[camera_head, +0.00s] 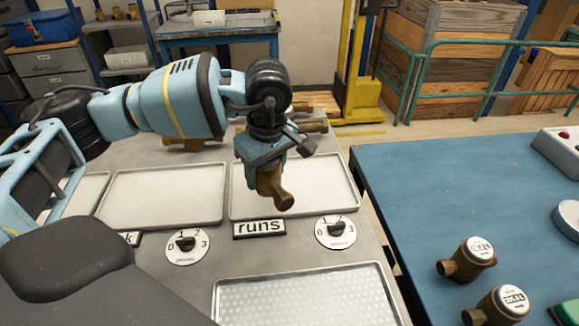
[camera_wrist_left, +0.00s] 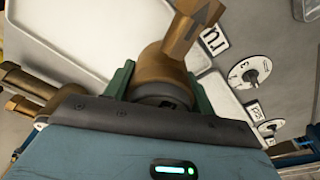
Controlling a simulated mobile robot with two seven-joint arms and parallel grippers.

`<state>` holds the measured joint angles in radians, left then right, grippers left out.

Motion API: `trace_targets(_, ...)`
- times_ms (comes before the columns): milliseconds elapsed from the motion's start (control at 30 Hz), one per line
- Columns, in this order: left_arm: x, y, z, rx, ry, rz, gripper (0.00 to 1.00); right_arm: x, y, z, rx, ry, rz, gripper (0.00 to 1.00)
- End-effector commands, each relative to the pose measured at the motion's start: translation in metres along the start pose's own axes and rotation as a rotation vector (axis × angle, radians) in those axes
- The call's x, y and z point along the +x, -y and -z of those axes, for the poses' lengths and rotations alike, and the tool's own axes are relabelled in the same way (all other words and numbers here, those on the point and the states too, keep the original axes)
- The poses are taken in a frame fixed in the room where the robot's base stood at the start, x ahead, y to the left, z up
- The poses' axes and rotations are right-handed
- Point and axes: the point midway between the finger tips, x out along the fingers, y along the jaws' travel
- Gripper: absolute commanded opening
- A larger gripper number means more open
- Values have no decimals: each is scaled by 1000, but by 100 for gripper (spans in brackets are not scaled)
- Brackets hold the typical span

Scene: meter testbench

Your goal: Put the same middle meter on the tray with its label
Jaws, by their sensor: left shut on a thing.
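My left gripper (camera_head: 266,165) is shut on a brass meter (camera_head: 272,189), which hangs tilted with its pipe end pointing down. The meter is over the tray (camera_head: 325,190) behind the label reading "runs" (camera_head: 259,227). I cannot tell for certain whether it touches the tray. In the left wrist view, the green fingers (camera_wrist_left: 160,85) grip both sides of the meter (camera_wrist_left: 168,62), and an arrow shows on its pipe. The meter's dial is not visible. My right gripper is not in view.
Left of that tray is another empty tray (camera_head: 160,197); its label is partly hidden. Dials (camera_head: 187,246) (camera_head: 336,231) stand in front. A dimpled tray (camera_head: 310,300) lies nearer. Two meters (camera_head: 478,252) (camera_head: 505,305) stand on the blue table (camera_head: 400,180). More brass parts (camera_head: 195,145) lie behind my arm.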

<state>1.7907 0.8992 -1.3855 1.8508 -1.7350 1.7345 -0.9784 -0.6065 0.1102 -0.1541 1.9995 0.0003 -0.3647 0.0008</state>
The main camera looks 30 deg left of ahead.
Motion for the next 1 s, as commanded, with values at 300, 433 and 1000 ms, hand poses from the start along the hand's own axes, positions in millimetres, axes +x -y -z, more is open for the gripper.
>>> trace_targets(300,3,-51,6,-2,-1,-5,2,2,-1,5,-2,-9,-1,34)
trace_targets(433,5,-63,8,-2,0,-5,2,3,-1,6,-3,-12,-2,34)
trace_targets(1000,22,-74,8,-1,-1,-1,2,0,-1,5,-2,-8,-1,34)
